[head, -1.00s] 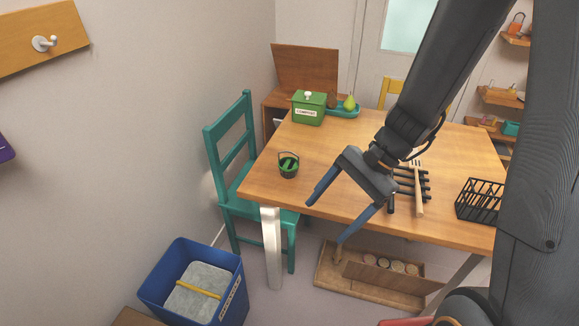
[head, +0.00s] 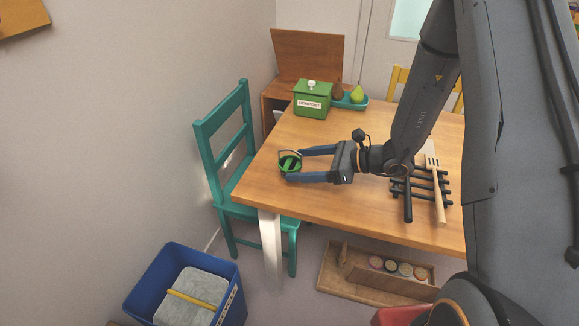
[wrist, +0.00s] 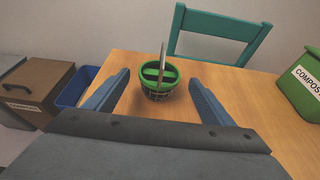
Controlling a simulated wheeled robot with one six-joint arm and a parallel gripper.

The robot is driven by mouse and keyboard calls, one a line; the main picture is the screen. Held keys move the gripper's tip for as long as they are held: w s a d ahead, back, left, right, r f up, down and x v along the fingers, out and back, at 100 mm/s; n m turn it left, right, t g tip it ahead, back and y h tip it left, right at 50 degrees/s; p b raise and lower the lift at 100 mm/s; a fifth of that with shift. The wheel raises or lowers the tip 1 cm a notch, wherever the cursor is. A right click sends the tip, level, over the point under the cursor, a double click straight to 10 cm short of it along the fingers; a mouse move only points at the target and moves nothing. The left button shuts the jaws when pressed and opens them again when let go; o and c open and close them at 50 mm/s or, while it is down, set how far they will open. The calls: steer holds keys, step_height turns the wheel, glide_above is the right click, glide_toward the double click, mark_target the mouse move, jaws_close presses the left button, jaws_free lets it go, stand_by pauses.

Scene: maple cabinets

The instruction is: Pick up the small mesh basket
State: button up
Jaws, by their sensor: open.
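The small mesh basket (head: 290,162) stands near the left end of the wooden table (head: 262,187). It is dark, with a green inside or rim and a raised handle. In the wrist view the basket (wrist: 158,83) is centred just beyond the fingertips, with its handle upright and seen nearly edge-on. My gripper (head: 290,163) is open and reaches in from the right, its fingers level and pointing left at the basket. In the wrist view my gripper (wrist: 158,86) has one finger on each side of the near space before the basket. I cannot tell whether a fingertip touches it.
A green compost box (head: 312,98) and a teal tray (head: 352,102) with fruit stand at the table's back. A dark rack (head: 425,190) with utensils lies at right. A teal chair (head: 222,140) stands against the left side. A blue bin (head: 150,290) is on the floor.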

mark_target(290, 164)
steer(key=x, duration=0.4)
steer(key=shift+p, duration=0.35)
steer(key=c, duration=1.2)
steer(key=shift+o, duration=0.2)
steer(key=shift+r, duration=0.25)
